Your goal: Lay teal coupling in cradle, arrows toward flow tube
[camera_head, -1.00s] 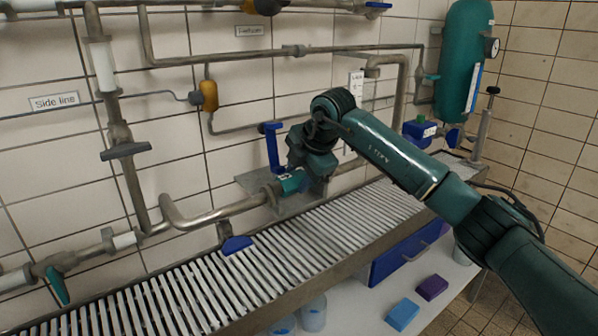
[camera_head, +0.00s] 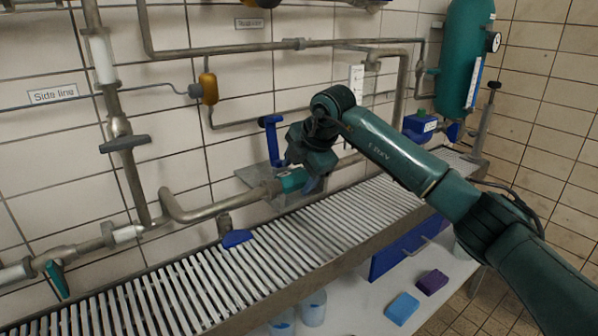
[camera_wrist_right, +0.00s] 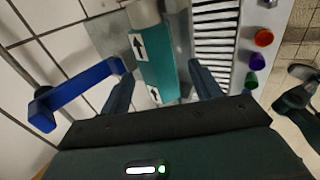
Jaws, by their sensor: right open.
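The teal coupling (camera_head: 292,180) lies in line with the metal pipe in the head view, over a grey plate (camera_head: 250,177) by the wall. In the right wrist view the coupling (camera_wrist_right: 181,62) carries white labels with black arrows (camera_wrist_right: 138,47) pointing up the picture, towards a pale pipe end (camera_wrist_right: 142,12). My right gripper (camera_wrist_right: 162,90) is open, one finger on each side of the coupling, with gaps visible. It also shows in the head view (camera_head: 308,180), partly covering the coupling. The cradle under the coupling is mostly hidden. I cannot tell which part is the flow tube.
A blue upright handle (camera_head: 272,142) stands close behind the coupling; it is left of the fingers in the wrist view (camera_wrist_right: 80,92). A slatted grate (camera_head: 250,270) runs in front. A blue lever (camera_head: 237,238), wall pipes and a teal tank (camera_head: 465,55) stand around.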

